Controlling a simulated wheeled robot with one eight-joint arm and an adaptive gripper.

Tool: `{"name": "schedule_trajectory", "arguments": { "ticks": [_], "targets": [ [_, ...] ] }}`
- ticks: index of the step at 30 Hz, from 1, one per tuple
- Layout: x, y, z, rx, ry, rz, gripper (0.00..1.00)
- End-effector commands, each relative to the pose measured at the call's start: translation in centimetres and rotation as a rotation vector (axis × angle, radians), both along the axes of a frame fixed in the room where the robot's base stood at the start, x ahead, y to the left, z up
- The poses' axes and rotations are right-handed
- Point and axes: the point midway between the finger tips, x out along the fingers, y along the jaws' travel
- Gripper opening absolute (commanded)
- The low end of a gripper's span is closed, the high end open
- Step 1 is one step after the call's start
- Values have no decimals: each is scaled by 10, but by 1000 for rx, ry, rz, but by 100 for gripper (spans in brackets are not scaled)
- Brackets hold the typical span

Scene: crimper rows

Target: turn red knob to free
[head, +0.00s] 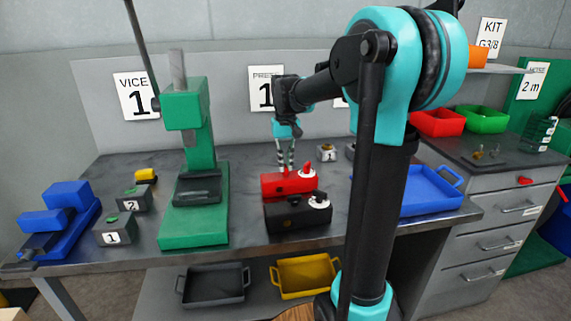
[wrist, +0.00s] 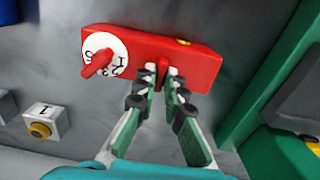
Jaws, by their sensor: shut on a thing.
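A red box (head: 276,186) stands on the bench, and it fills the upper middle of the wrist view (wrist: 205,68). Its top has a white dial (wrist: 120,47) with marks and a red pointer (wrist: 99,64) at one end. A small upright red knob (wrist: 163,66) sits near the middle of the box's edge. My gripper (head: 286,166) reaches down onto the box from above. In the wrist view my gripper (wrist: 163,74) is shut on the small red knob, which is partly hidden between the fingertips. No word "free" is readable.
A black box (head: 290,219) with its own white dial stands close in front of the red box. A green press (head: 195,220) stands to the left. A small grey block (head: 327,153) is behind to the right. A blue tray (head: 425,207) lies farther right.

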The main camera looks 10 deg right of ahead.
Motion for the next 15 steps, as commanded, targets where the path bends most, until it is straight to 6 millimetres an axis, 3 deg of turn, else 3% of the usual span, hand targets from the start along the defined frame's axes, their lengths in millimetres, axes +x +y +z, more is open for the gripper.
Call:
{"name": "schedule_trajectory", "arguments": {
  "ticks": [14,15],
  "targets": [
    [0,0,0,0,0,15,0],
    [0,0,0,0,0,15,11]
  ]
}}
